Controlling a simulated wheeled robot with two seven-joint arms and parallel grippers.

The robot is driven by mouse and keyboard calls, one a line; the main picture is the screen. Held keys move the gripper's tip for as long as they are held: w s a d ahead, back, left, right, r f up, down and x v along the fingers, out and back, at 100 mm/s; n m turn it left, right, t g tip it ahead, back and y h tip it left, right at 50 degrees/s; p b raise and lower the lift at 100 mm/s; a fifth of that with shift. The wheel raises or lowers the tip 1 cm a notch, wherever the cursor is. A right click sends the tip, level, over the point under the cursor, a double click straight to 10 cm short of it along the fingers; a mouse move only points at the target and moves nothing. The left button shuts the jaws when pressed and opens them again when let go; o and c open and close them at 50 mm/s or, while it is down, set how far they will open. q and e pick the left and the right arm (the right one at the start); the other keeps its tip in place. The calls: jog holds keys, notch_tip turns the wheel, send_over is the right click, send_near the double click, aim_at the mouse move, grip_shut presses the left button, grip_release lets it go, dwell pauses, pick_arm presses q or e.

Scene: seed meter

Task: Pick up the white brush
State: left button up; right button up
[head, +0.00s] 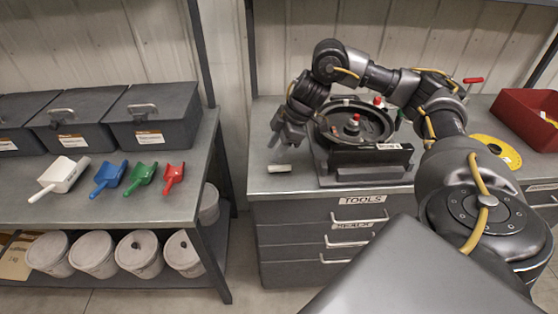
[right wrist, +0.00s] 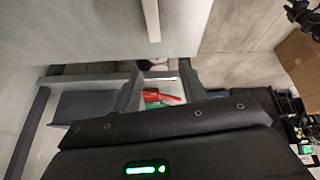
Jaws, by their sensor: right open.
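The white brush (head: 279,168) is a small pale piece lying flat on the grey workbench top near its front left corner, left of the black seed meter (head: 355,125). My right gripper (head: 284,138) is above and behind the brush in the head view, apart from it. It is open and empty. In the right wrist view, my right gripper (right wrist: 160,88) shows dark fingers set apart. A pale bar shows beyond them at the top; I cannot tell whether it is the brush. My left gripper is not in view.
The workbench (head: 262,183) has clear room around the brush. A red bin (head: 528,115) and a yellow disc (head: 497,150) are at the right. The left table holds several coloured scoops (head: 143,176) and grey boxes (head: 150,112). A gap separates the two tables.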

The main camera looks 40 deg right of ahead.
jog(key=s+d+r+m, duration=0.2)
jog(key=d+r, duration=0.1)
jog(key=d, duration=0.1)
jog(key=b, duration=0.2)
send_over(277, 167)
jog(key=s+d, duration=0.1)
jog(key=d, duration=0.1)
jog(key=shift+g, duration=0.3)
jog(key=shift+s+a+f, duration=0.1)
jog(key=shift+a+f, duration=0.05)
jog(key=shift+f, duration=1.35)
jog(key=shift+s+a+f, duration=0.1)
jog(key=shift+f, duration=1.35)
jog(key=x, duration=0.4)
jog(key=shift+w+d+f, duration=0.1)
jog(key=shift+w+f, duration=0.1)
jog(key=shift+f, duration=0.25)
jog(key=shift+h, duration=0.3)
jog(key=shift+f+p, duration=0.1)
jog(key=shift+p, duration=0.2)
grip_shut()
